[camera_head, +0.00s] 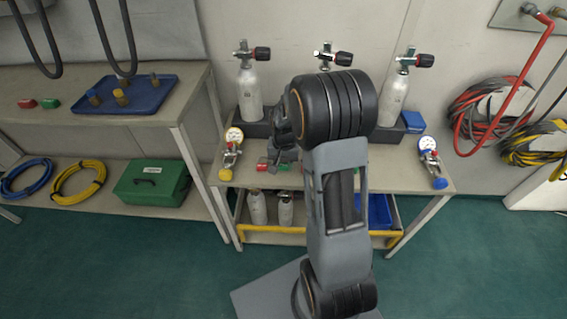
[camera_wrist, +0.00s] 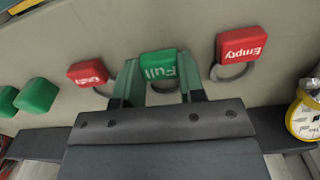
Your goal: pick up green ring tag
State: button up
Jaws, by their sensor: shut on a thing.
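In the wrist view, a green ring tag (camera_wrist: 158,64) reading "Full" sits between the two fingers of my gripper (camera_wrist: 158,76), which is shut on it. Part of its metal ring shows below the green block. I cannot tell whether the tag is clear of the grey bench top behind it. A red "Empty" tag (camera_wrist: 241,45) with a ring lies to the right, and another red tag (camera_wrist: 88,73) lies to the left. In the head view my arm hides most of the gripper and the held tag.
More green blocks (camera_wrist: 37,95) lie at left in the wrist view, and a yellow-cased gauge (camera_wrist: 303,112) is at right. In the head view, grey cylinders (camera_head: 248,92) stand at the bench's back. Gauges (camera_head: 232,140) flank the arm. A blue tray (camera_head: 130,101) lies on the left bench.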

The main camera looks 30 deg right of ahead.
aim_at(284, 164)
notch_tip(284, 164, up, 3)
jog(key=shift+r+p, duration=0.15)
jog(key=shift+p, duration=0.25)
jog(key=s+d+r+p, duration=0.1)
jog(key=s+r, duration=0.2)
jog(key=s, duration=0.1)
jog(key=s+d+r+p, duration=0.1)
jog(key=s+r, duration=0.2)
jog(key=s, duration=0.2)
jog(key=s+d+r+p, duration=0.1)
jog(key=s+d+r, duration=0.1)
jog(key=s+r, duration=0.1)
jog(key=shift+s+r, duration=0.25)
jog(key=shift+s, duration=0.5)
